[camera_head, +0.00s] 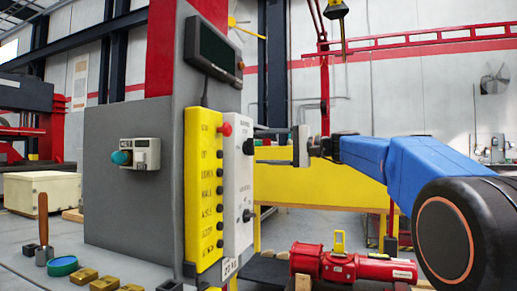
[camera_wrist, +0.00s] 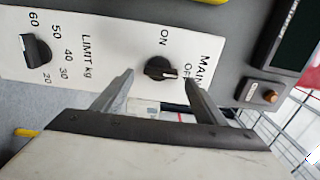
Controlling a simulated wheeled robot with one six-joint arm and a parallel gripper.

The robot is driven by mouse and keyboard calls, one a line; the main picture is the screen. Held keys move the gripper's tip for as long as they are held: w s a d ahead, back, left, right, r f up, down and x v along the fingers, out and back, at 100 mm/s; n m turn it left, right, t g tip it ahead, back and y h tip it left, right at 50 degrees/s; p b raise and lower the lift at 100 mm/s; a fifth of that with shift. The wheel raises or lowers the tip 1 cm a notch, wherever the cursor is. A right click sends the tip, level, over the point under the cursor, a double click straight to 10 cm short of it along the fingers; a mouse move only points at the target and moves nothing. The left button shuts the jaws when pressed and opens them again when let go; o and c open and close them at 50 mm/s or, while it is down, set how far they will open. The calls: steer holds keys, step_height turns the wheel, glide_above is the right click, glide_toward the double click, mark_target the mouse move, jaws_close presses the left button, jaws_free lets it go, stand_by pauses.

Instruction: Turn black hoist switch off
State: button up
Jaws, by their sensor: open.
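A black rotary switch (camera_wrist: 159,68) sits on the white panel (camera_wrist: 110,40), beside the printed words MAIN, ON and OFF. Its bar lies roughly across the wrist picture, and a small pale mark shows at its right end, on the side of OFF. In the head view, the same switch (camera_head: 249,146) is the upper black knob on the white panel. My gripper (camera_wrist: 160,77) is open and empty, its fingers spread to the left and right of the switch. In the head view my gripper (camera_head: 265,146) faces the switch from the right; contact cannot be told.
A lower black knob (camera_wrist: 37,50) marked LIMIT kg is on the same panel. A yellow button strip (camera_head: 204,190) with a red button (camera_head: 225,129) adjoins it. A dark display (camera_head: 213,50) is above. A red machine (camera_head: 345,266) lies below my arm.

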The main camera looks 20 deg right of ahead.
steer(key=v, duration=1.4)
steer(key=shift+s+d, duration=0.2)
steer(key=s+a+f+g+h, duration=0.15)
steer(key=s+a+f, duration=0.25)
steer(key=f, duration=0.4)
steer(key=s+a+f+g+h, duration=0.1)
steer(key=s+a+f+h, duration=0.25)
steer(key=f, duration=0.35)
steer(key=s+a+f+g+h, duration=0.1)
steer(key=s+a+f+g, duration=0.1)
steer(key=s+a+f, duration=0.45)
steer(key=s+d+f+n+h, duration=0.2)
steer(key=s+f, duration=0.4)
steer(key=f, duration=0.3)
steer(key=s+d+f+n+g+h, duration=0.1)
steer(key=s+d+f+n+h, duration=0.1)
steer(key=s+f, duration=0.5)
steer(key=s+d+f+n+h, duration=0.2)
steer(key=s+f, duration=0.5)
steer(key=f, duration=0.6)
steer(key=n+h, duration=0.1)
steer(key=h, duration=0.1)
steer(key=shift+d+f+h, duration=0.25)
steer(key=shift+h, duration=0.05)
